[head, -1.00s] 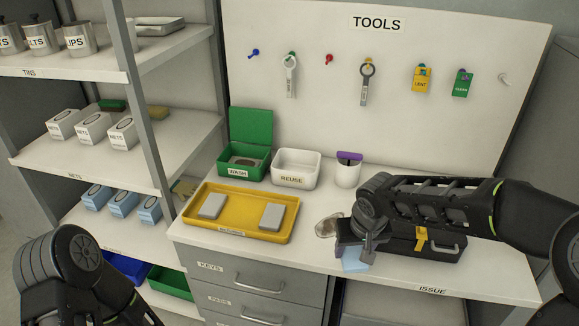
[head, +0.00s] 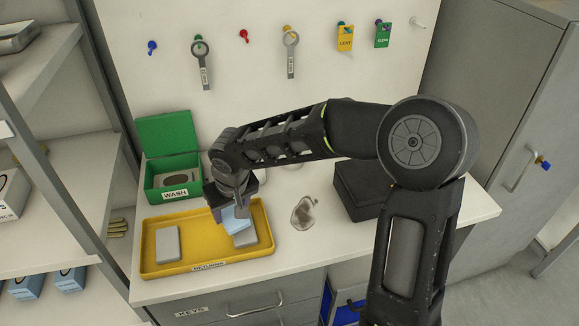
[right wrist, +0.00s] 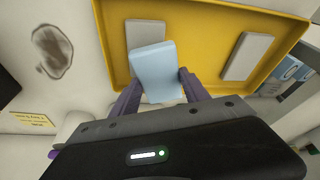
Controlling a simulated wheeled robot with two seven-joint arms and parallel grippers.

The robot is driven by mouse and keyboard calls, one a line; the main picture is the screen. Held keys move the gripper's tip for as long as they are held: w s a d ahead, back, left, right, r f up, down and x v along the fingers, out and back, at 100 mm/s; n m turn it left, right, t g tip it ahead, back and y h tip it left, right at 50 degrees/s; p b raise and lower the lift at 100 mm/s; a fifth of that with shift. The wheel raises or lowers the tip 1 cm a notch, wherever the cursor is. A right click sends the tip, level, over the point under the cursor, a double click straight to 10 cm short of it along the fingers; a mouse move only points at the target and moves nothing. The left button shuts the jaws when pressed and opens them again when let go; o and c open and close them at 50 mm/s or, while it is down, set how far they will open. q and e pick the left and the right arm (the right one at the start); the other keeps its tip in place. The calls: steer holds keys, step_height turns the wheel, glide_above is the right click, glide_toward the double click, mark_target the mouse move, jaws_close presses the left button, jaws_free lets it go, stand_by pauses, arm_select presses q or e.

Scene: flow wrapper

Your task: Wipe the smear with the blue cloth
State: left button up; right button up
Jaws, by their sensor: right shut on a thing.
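The blue cloth (head: 236,220) is a light blue folded pad. My right gripper (head: 233,207) is shut on it and holds it over the right part of the yellow RETURNS tray (head: 205,265). In the right wrist view the cloth (right wrist: 156,68) sits between the purple fingers and partly covers a grey block. The smear (head: 304,212) is a brownish-grey patch on the white counter, right of the tray. It also shows in the right wrist view (right wrist: 52,52), left of the cloth and apart from it. My left gripper is out of view.
Two grey blocks lie in the tray, the left one (head: 167,244) in clear view. The green WASH box (head: 174,193) stands behind it with its lid up. A black case (head: 358,190) stands right of the smear, partly behind my arm. Tools hang on the back board.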

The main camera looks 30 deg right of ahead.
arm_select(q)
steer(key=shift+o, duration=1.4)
arm_select(e)
steer(key=shift+w+d, duration=0.1)
steer(key=shift+d, duration=0.2)
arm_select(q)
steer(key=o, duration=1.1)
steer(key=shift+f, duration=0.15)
arm_select(e)
steer(key=d+r+m, duration=0.3)
steer(key=d, duration=1.5)
steer(key=shift+w+d+h, duration=0.15)
steer(key=shift+d+h, duration=0.1)
steer(key=shift+h, duration=0.15)
